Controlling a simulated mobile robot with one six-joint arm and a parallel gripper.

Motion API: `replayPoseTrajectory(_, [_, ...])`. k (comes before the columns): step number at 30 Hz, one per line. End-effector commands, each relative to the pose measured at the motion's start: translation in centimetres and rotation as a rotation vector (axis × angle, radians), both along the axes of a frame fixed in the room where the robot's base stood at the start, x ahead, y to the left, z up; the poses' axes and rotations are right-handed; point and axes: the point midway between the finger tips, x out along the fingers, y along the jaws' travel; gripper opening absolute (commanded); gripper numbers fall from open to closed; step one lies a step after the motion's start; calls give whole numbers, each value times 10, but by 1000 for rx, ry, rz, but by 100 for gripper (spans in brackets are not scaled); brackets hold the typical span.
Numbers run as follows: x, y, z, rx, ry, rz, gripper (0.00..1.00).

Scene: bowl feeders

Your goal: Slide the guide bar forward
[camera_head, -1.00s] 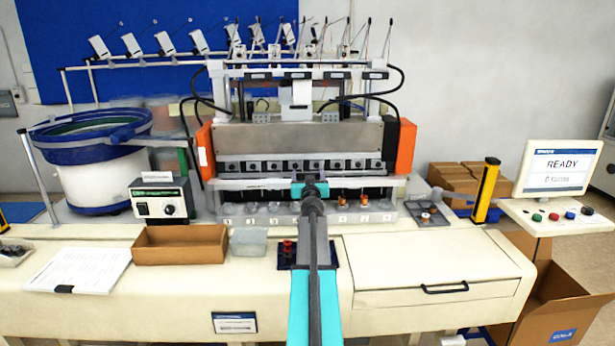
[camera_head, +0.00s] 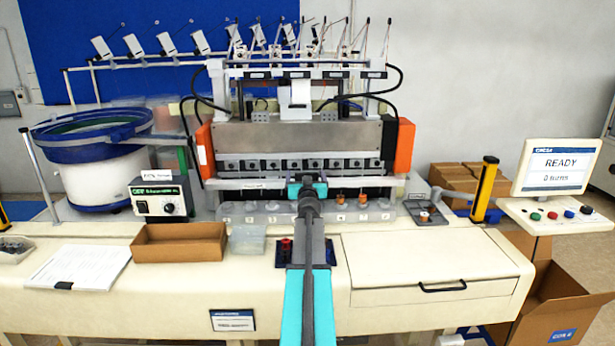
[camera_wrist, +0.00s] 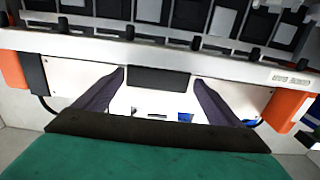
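The guide bar (camera_head: 350,182) is a pale horizontal bar across the front of the machine, below the row of dark square blocks. In the wrist view it crosses the upper part as a long white bar (camera_wrist: 235,64), with a dark block (camera_wrist: 158,78) at its middle. My gripper (camera_head: 307,188) is at the middle of the bar in the head view and hides that part. In the wrist view my gripper (camera_wrist: 160,77) has its two dark fingers spread, one on each side of the dark block. I cannot tell whether they touch it.
Numbered stations with orange parts (camera_head: 340,198) lie just below the bar. Orange end covers (camera_head: 404,146) flank the machine. A cardboard tray (camera_head: 180,243), a clear bin (camera_head: 248,239) and a red knob (camera_head: 286,246) sit in front. A bowl feeder (camera_head: 95,170) stands left.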

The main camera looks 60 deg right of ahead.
Motion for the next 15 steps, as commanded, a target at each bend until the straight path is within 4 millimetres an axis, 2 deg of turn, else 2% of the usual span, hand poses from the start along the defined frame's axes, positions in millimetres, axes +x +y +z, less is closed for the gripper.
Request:
replayPoseTrajectory(9, [-4, -2, 1, -2, -1, -6, 89])
replayPoseTrajectory(15, [-9, 4, 1, -2, -1, -6, 89])
